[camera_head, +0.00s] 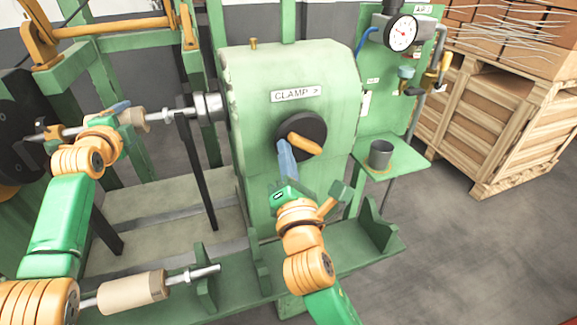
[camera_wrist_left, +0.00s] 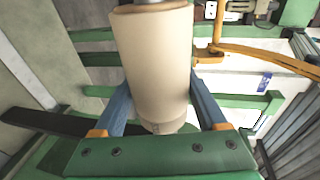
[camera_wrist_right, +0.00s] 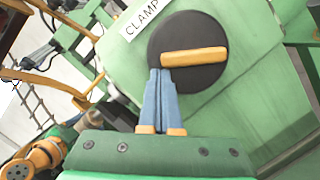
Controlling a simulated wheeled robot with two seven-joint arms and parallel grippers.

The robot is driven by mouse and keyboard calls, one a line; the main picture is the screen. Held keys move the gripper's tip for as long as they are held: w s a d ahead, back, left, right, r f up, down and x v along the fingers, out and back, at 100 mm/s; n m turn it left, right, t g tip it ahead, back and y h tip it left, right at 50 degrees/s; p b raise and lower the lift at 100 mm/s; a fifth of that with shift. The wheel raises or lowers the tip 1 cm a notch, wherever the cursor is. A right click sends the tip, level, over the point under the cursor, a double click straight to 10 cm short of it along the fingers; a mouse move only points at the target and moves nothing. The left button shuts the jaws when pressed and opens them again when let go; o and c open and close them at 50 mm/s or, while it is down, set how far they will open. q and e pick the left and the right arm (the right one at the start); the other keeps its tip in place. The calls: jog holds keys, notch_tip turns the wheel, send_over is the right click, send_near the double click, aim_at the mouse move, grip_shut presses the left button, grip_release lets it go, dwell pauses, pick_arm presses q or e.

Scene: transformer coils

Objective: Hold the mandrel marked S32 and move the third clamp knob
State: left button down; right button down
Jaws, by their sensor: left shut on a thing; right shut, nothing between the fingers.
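The mandrel, a pale tan cylinder on a metal shaft, is between the blue fingers of my left gripper (camera_head: 122,108); it fills the middle of the left wrist view (camera_wrist_left: 155,60). I see no S32 mark on it. The clamp knob, an orange bar (camera_head: 305,145) on a black disc (camera_head: 318,128), is on the green housing under a "CLAMP >" label (camera_head: 297,94). My right gripper (camera_head: 286,155) is shut and empty, its fingertips by the left end of the bar. In the right wrist view the bar (camera_wrist_right: 195,57) lies nearly level; I cannot tell whether the fingertips touch it.
A second tan cylinder (camera_head: 132,291) lies on the green cradle at the lower left. A grey cup (camera_head: 381,154) stands on a green shelf (camera_head: 405,163) right of the housing, below a pressure gauge (camera_head: 402,33). A wooden crate (camera_head: 490,120) stands at the right. The floor before it is clear.

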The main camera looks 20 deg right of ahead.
jog(key=shift+d+r+m, duration=0.1)
jog(key=shift+r+m, duration=0.4)
jog(key=shift+m, duration=0.7)
dwell(1.1)
